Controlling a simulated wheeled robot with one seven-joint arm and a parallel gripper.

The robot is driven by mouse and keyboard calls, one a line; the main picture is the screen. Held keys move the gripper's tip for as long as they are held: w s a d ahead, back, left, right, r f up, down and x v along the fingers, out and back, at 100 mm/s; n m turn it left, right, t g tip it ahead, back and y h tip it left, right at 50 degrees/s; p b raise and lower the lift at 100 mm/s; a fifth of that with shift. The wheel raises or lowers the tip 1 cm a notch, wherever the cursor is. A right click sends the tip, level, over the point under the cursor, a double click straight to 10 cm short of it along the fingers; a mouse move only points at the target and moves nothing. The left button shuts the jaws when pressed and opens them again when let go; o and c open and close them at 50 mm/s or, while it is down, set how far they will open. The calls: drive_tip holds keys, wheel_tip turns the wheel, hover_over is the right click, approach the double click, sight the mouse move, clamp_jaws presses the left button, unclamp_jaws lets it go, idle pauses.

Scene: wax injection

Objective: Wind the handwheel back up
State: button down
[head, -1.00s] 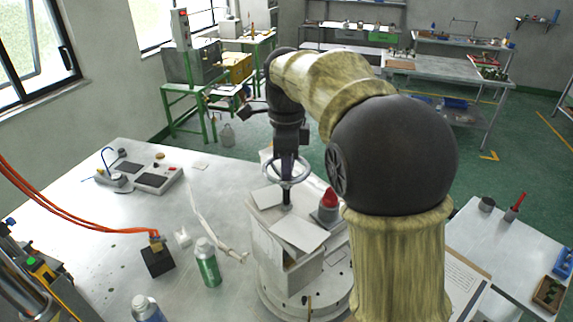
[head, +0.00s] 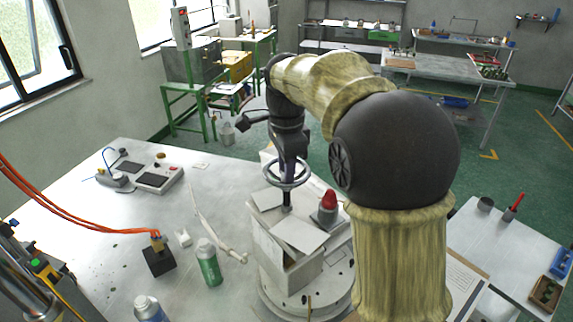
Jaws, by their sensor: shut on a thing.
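The handwheel (head: 272,180) is a grey metal ring on a short dark upright spindle, above a pale box-like machine (head: 289,262) on a round base. My gripper (head: 289,178) points down at the wheel from above and is shut on it. The fingertips are small and dark here, so which part of the wheel they hold is hard to see. A red-topped part (head: 328,203) stands right of the wheel on the machine.
The metal table (head: 110,235) is mostly clear on the left. A green bottle (head: 208,264), a black block (head: 158,259) with orange hoses and a white-topped bottle (head: 147,309) stand left of the machine. A control box (head: 158,178) sits farther back.

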drive_tip(key=n+p, duration=0.1)
drive_tip(key=n, duration=0.3)
drive_tip(key=shift+n, duration=0.3)
drive_tip(key=n+p, duration=0.1)
drive_tip(key=n, duration=0.4)
drive_tip(key=shift+n, duration=0.3)
drive_tip(key=n+p, duration=0.1)
drive_tip(key=n, duration=0.3)
drive_tip(key=shift+n, duration=0.3)
drive_tip(key=n+p, duration=0.1)
drive_tip(key=n, duration=0.4)
drive_tip(key=shift+r, duration=0.1)
drive_tip(key=n+p, duration=0.1)
drive_tip(key=n, duration=0.4)
drive_tip(key=n+p, duration=0.1)
drive_tip(key=n, duration=0.3)
drive_tip(key=n+p, duration=0.1)
drive_tip(key=n, duration=0.4)
drive_tip(key=n+p, duration=0.1)
drive_tip(key=n, duration=0.3)
drive_tip(key=shift+p, duration=0.4)
drive_tip(key=shift+n, duration=0.3)
